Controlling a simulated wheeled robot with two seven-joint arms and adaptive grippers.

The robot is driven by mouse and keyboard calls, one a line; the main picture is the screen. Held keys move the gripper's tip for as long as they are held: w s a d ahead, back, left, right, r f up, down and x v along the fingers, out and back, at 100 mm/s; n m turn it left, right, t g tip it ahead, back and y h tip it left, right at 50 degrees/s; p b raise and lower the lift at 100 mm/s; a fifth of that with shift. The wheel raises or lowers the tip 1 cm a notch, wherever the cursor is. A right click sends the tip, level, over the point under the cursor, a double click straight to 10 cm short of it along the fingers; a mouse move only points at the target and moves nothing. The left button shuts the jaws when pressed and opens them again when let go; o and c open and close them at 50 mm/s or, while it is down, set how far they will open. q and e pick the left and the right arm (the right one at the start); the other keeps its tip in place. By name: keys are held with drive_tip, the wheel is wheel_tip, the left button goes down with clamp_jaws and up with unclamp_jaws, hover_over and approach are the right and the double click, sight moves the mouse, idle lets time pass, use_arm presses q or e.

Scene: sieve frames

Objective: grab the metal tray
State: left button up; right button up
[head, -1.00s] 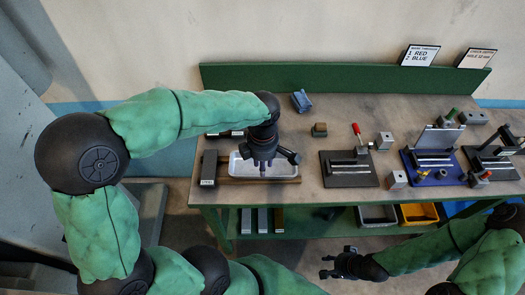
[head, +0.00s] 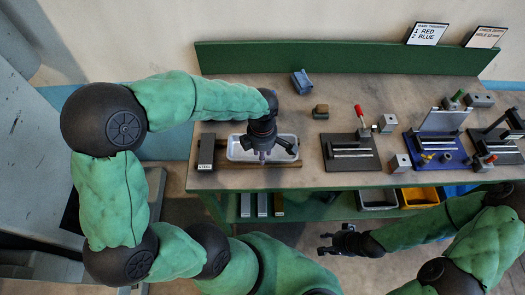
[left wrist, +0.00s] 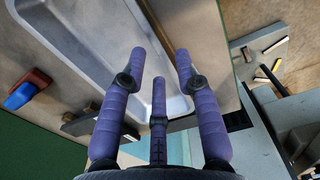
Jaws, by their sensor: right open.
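The metal tray (head: 237,153) is a pale, shallow rectangular tray at the left end of the workbench. My left gripper (head: 268,152) is above it, with the fingers pointing down and hiding part of its middle and right. In the left wrist view, the tray (left wrist: 95,30) fills the upper left, and my left gripper (left wrist: 160,62) has its purple fingers spread apart with nothing between them. Whether a fingertip touches the tray cannot be told. My right gripper (head: 330,243) is open and empty in front of the bench, low and well away from the tray.
A dark block (head: 206,152) stands just left of the tray. A blue-grey object (head: 301,82) and a brown block (head: 320,111) lie behind it. A fixture with a red handle (head: 350,152) is to the right. Yellow (head: 420,197) and grey bins sit on the lower shelf.

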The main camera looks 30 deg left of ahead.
use_arm(q)
wheel_tip(320, 180, down, 3)
drive_tip(key=shift+r, duration=0.1)
clamp_jaws()
drive_tip(key=shift+r, duration=0.15)
